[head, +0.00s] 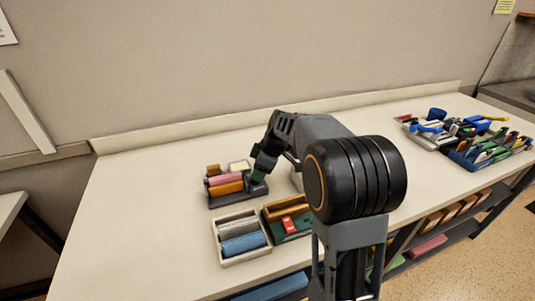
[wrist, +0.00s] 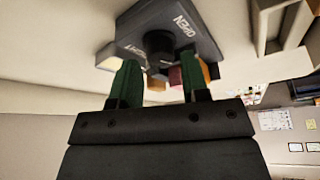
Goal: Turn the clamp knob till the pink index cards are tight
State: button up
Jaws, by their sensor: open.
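The grey clamp (head: 233,201) stands on the bench left of my arm, with pink index cards (head: 225,180) and an orange block (head: 229,188) in it. In the wrist view the clamp's plate (wrist: 195,45) carries the word OPEN and partly hidden lettering that ends in "GHT". Its round black knob (wrist: 160,43) sits on this plate. My gripper (wrist: 157,72) is open, with its green fingers apart and their tips just short of the knob in the picture. A bit of the pink cards (wrist: 175,77) shows between the fingers. In the head view my gripper (head: 259,175) is at the clamp's right end.
A pale tray (head: 217,240) with grey and blue blocks stands in front of the clamp. A green tray (head: 275,235) with a red item is beside it, close to my arm. Stationery trays (head: 460,155) fill the far right. The bench's left part is clear.

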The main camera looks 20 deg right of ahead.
jog(key=v, duration=1.2)
jog(key=n+g+h+p, duration=0.2)
jog(key=n+p, duration=0.1)
jog(key=n, duration=0.1)
send_over(251, 182)
jog(key=f+n, duration=0.1)
jog(key=f, duration=0.3)
jog(key=d+f+n+h, duration=0.1)
jog(key=f+n, duration=0.1)
jog(key=f, duration=0.2)
jog(key=f+n+h, duration=0.1)
jog(key=f, duration=0.4)
jog(key=shift+w+d+n+b, duration=0.2)
jog(key=shift+d+n+b, duration=0.15)
jog(key=shift+n+b, duration=0.05)
jog(key=c, duration=0.6)
